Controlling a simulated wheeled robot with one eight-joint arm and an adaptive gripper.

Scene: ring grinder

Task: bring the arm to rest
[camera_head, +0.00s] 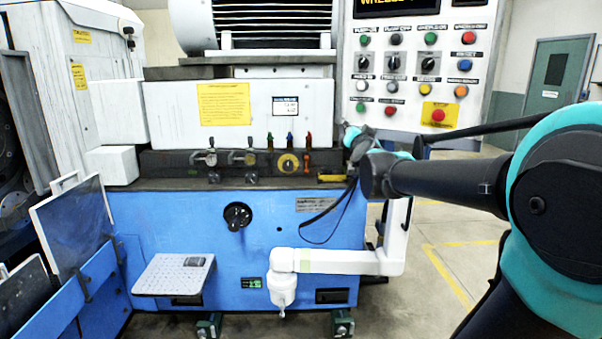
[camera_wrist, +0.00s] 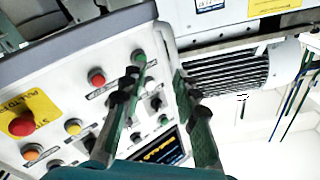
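My arm (camera_head: 440,175) reaches in from the right toward the front of the blue grinder (camera_head: 180,230). Its far end is small and partly hidden near the lower left corner of the control panel, so the fingers cannot be made out in the head view. In the wrist view my gripper (camera_wrist: 160,74) has its two fingers apart, with nothing between them. The control panel (camera_head: 405,85) stands at upper right and shows tilted behind the fingers in the wrist view (camera_wrist: 60,90). I cannot tell how far the fingertips are from it.
The panel carries several buttons and knobs, including a red stop button (camera_head: 438,115). A row of small levers (camera_head: 270,160) lines the grinder's front ledge. A white jointed arm (camera_head: 340,261) hangs below the panel. Open floor (camera_head: 435,265) with yellow lines lies at right.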

